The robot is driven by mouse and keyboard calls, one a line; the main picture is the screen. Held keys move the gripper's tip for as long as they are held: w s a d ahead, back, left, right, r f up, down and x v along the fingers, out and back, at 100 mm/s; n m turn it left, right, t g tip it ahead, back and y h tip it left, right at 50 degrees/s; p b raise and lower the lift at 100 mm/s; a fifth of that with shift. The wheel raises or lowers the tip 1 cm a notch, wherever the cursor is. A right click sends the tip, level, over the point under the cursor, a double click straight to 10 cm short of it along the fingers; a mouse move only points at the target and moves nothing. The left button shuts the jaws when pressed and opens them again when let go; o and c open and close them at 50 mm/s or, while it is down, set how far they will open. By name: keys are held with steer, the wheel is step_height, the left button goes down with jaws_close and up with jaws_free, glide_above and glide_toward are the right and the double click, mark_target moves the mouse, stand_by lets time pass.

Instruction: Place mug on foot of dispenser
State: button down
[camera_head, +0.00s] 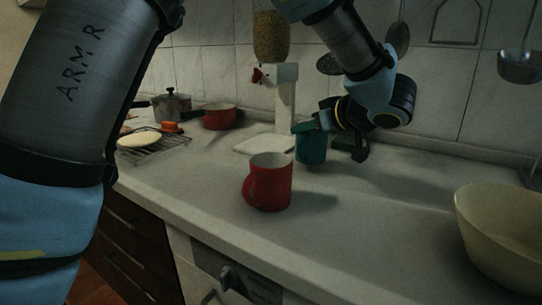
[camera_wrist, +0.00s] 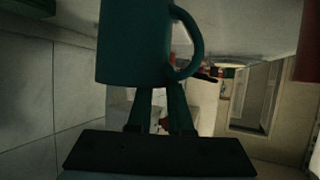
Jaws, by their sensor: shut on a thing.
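My gripper (camera_head: 322,124) is shut on a teal mug (camera_head: 312,148), at its upper part in the head view. In the wrist view the mug (camera_wrist: 135,42) sits beyond the fingertips (camera_wrist: 158,92), its handle to the right. I cannot tell whether its base touches the counter. The dispenser has a grain-filled jar (camera_head: 270,36) on a white column (camera_head: 286,100). Its flat white foot (camera_head: 258,144) lies left of the held mug and looks bare; the mug is apart from it. A red mug (camera_head: 272,180) stands upright on the counter in front of the foot.
A cream basin (camera_head: 510,235) stands at the right. A red pot (camera_head: 219,117), a metal pot (camera_head: 171,106) and a rack (camera_head: 155,148) are at the left. The front middle counter is clear.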

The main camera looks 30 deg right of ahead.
steer(key=shift+w, duration=0.1)
steer(key=w, duration=0.6)
steer(key=w+a, duration=0.1)
steer(key=w, duration=1)
steer(key=shift+w+a+f+p, duration=0.15)
steer(key=shift+w+a+p, duration=0.2)
steer(key=shift+p, duration=0.05)
steer(key=shift+f, duration=0.1)
steer(key=c, duration=0.8)
jaws_free()
steer(key=shift+f, duration=0.1)
steer(key=shift+c, duration=0.2)
